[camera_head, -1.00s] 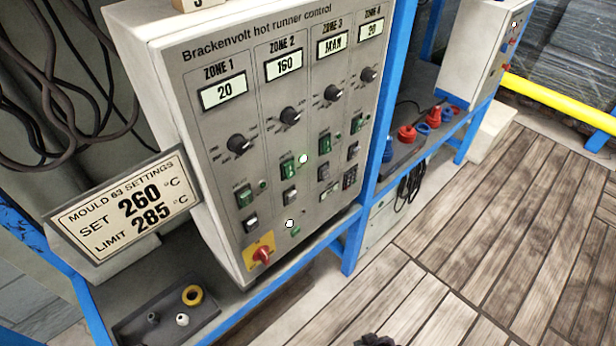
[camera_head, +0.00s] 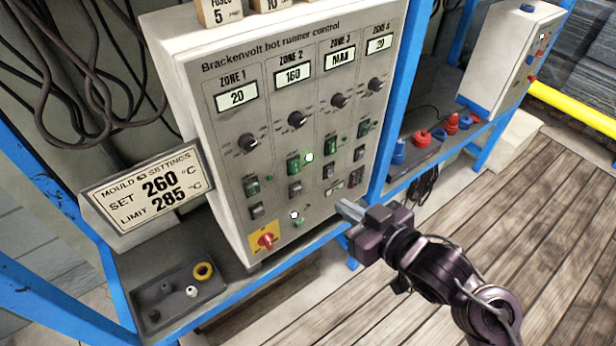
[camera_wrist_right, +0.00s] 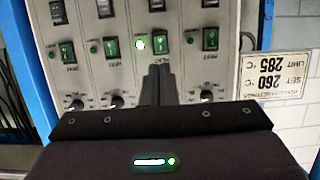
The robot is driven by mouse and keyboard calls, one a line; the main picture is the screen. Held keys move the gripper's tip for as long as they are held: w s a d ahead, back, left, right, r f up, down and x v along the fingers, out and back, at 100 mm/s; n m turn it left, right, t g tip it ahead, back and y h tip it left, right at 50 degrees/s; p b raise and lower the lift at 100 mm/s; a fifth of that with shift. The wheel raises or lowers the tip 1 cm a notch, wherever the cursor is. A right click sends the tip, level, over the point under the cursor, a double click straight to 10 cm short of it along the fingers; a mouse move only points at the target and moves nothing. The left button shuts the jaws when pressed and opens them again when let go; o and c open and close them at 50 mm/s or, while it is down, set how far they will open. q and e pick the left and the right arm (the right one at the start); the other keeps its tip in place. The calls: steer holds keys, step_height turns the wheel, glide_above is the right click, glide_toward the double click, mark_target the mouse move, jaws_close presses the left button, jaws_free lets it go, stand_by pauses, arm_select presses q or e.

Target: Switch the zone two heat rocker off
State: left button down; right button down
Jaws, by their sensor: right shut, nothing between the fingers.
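The zone two heat rocker (camera_head: 293,163) is a green rocker in the ZONE 2 column of the grey control panel (camera_head: 222,150), with a brightly lit lamp (camera_head: 309,157) beside it. In the right wrist view the panel appears upside down and the same rocker (camera_wrist_right: 161,38) stands just beyond the fingertips. My right gripper (camera_head: 350,209) is shut and empty, in front of the panel's lower right part. Its closed fingers also show in the wrist view (camera_wrist_right: 158,75), apparently apart from the rocker. My left gripper is not in view.
Similar green rockers for zone one (camera_head: 251,187), zone three (camera_head: 330,144) and zone four (camera_head: 364,128) flank it. A red rotary switch (camera_head: 267,240) is at the panel's bottom left. A settings sign (camera_head: 148,188) and a dark tray (camera_head: 217,284) are at the left. A blue post (camera_head: 408,70) stands right.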

steer(key=shift+r, duration=0.1)
steer(key=p, duration=0.3)
glide_toward(295, 167)
steer(key=w+a+f, duration=0.3)
steer(key=w+f, duration=0.1)
steer(key=w, duration=0.1)
steer(key=shift+a, duration=0.25)
steer(key=shift+s, duration=0.1)
steer(key=shift+a+f+t+y+b, duration=0.1)
steer(key=shift+f+t+y+b, duration=0.15)
steer(key=shift+b, duration=0.25)
